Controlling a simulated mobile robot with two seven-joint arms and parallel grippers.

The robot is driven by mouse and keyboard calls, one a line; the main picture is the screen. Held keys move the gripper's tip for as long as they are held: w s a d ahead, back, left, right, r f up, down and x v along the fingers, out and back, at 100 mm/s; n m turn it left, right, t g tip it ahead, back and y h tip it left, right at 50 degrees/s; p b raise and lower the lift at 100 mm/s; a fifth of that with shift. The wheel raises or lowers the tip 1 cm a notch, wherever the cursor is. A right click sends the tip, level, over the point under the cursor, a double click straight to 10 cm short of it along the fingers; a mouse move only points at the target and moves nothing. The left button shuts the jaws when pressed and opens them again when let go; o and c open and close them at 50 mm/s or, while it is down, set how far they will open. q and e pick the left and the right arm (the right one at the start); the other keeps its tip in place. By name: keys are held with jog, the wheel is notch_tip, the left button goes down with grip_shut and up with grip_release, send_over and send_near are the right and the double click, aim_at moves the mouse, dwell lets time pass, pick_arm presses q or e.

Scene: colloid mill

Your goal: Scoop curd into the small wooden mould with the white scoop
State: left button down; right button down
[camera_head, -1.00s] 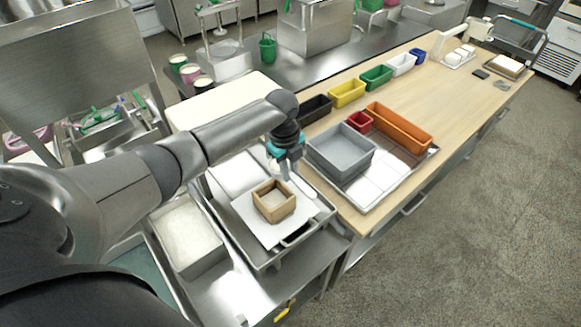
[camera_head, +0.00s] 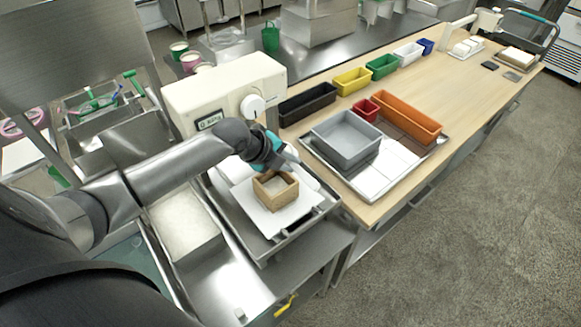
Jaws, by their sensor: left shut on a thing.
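The small wooden mould (camera_head: 263,196) stands upright on a white sheet (camera_head: 283,221) in a steel tray. Its inside looks pale, and I cannot tell how much curd is in it. My left gripper (camera_head: 286,160) is just behind and above the mould's far rim. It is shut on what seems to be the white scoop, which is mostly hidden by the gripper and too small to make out. My right gripper is out of view.
A cream machine with a dial (camera_head: 226,88) stands right behind my left arm. A grey bin (camera_head: 345,140), red box (camera_head: 365,110) and orange bin (camera_head: 408,117) sit on a tray to the right.

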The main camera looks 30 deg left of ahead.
pick_arm(q)
jog(key=t+b, duration=0.2)
jog(key=shift+s+a+h+b, duration=0.2)
jog(key=shift+s+h+b, duration=0.15)
jog(key=shift+h, duration=0.05)
jog(key=t+b, duration=0.1)
jog(key=b, duration=0.1)
jog(key=t+h+b, duration=0.1)
jog(key=t+b, duration=0.1)
jog(key=b, duration=0.1)
jog(key=shift+s+a+r+t+h, duration=0.1)
jog(key=shift+s+a+t+h, duration=0.05)
jog(key=shift+s+t+h, duration=0.2)
jog(key=shift+s+r+t+b, duration=0.15)
jog(key=shift+r+t+b, duration=0.05)
jog(key=shift+t+b, duration=0.4)
jog(key=shift+h, duration=0.25)
jog(key=shift+r, duration=0.1)
